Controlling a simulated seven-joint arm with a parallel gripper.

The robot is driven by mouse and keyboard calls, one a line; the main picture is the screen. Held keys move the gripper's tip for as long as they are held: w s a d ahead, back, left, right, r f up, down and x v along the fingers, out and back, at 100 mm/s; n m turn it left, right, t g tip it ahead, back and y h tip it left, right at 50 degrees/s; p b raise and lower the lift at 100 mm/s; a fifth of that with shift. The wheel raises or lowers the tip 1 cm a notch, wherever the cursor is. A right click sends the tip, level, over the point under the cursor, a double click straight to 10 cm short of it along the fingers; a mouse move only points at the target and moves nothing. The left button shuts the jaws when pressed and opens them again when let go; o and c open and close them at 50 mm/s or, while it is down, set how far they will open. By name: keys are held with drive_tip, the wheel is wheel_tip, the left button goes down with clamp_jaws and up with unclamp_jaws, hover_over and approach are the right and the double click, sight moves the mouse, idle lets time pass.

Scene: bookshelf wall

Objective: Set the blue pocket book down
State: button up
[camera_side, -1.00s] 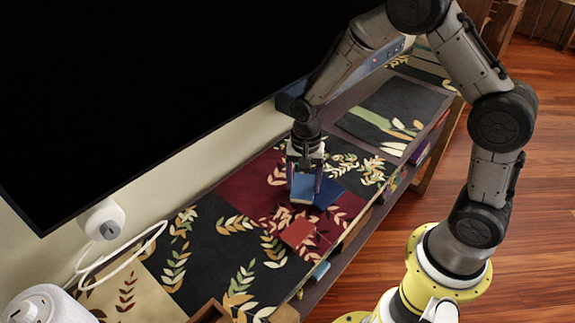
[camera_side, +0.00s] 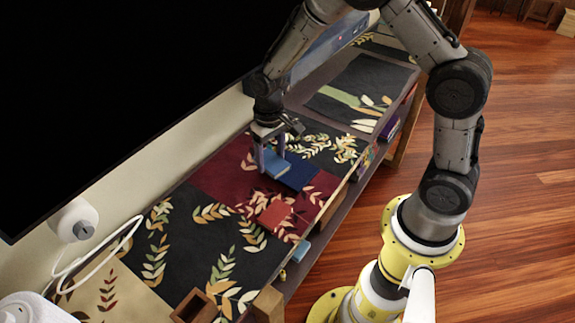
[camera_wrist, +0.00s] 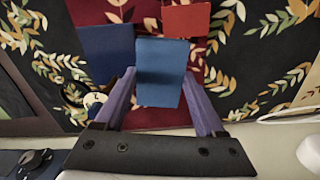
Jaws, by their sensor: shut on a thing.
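The blue pocket book (camera_side: 277,165) is between the fingers of my gripper (camera_side: 274,154) over the shelf top. The wrist view also shows the blue book (camera_wrist: 161,75), lighter blue than its neighbour, between the two purple fingers (camera_wrist: 160,88) of my shut gripper. A dark navy book (camera_side: 301,174) lies just beside it, to the right in the side view and to the left in the wrist view (camera_wrist: 107,52). I cannot tell whether the blue book touches the cloth.
A red book (camera_side: 275,214) lies flat nearer the front edge. The dark and red leaf-patterned cloth (camera_side: 200,228) is clear to the left. A large black screen (camera_side: 110,90) overhangs the back. A wooden box (camera_side: 194,307) stands at the near end.

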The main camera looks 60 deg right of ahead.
drive_tip(key=s+d+r+m, duration=0.1)
drive_tip(key=s+d+m, duration=0.2)
drive_tip(key=s+m, duration=0.5)
drive_tip(key=s+d+r+m, duration=0.1)
drive_tip(key=s+d+m, duration=0.3)
drive_tip(key=s+m, duration=0.35)
hover_over(298, 173)
drive_tip(key=f, duration=0.9)
drive_tip(key=shift+s+a+f, duration=0.1)
drive_tip(key=shift+s+f, duration=0.2)
drive_tip(key=shift+f, duration=0.1)
drive_tip(key=shift+w+f, duration=0.2)
drive_tip(key=shift+f, duration=1.55)
drive_tip(key=o, duration=1.1)
drive_tip(key=shift+f, duration=0.15)
